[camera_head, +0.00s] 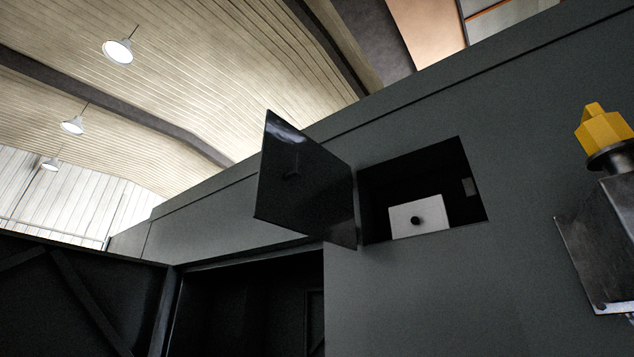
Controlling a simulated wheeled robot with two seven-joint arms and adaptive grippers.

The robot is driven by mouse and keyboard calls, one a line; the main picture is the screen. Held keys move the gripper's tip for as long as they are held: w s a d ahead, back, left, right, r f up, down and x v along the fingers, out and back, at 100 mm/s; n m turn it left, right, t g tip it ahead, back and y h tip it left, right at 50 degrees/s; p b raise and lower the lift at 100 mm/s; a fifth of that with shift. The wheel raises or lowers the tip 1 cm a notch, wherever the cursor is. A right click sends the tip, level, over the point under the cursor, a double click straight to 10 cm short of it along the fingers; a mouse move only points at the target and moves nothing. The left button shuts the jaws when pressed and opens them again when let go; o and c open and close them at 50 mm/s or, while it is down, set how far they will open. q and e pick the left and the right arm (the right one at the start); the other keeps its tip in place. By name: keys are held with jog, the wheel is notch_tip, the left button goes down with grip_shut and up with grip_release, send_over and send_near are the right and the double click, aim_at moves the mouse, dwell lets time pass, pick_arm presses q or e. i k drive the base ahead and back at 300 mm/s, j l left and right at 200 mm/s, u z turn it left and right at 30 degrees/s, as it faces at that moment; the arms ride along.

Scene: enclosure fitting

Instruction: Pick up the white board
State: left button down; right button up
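The white board (434,211) is a small pale plate with a round black knob (415,221) on its face. It stands inside a dark recessed compartment (410,177) in a grey wall, toward the compartment's lower part. The compartment's dark door (303,185) hangs open to the left. Neither of my grippers shows in the head view, and nothing is seen touching the board.
The grey enclosure wall (375,300) surrounds the compartment. A larger dark opening (250,310) lies at lower left, beside a dark panel (80,300). At the right edge, a yellow faceted piece (604,127) sits above a metal box (595,245).

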aim_at(429, 214)
jog(key=j+z, duration=0.3)
jog(key=j, duration=0.2)
jog(key=i+j+z, duration=0.1)
jog(key=j+z, duration=0.2)
jog(key=j, duration=0.25)
jog(key=j+z, duration=0.35)
jog(key=j, duration=0.15)
jog(key=k+j+z, duration=0.15)
jog(key=j+z, duration=0.15)
jog(key=j, duration=0.2)
jog(key=k+j+z, duration=0.15)
jog(key=j+z, duration=0.15)
jog(key=j, duration=0.2)
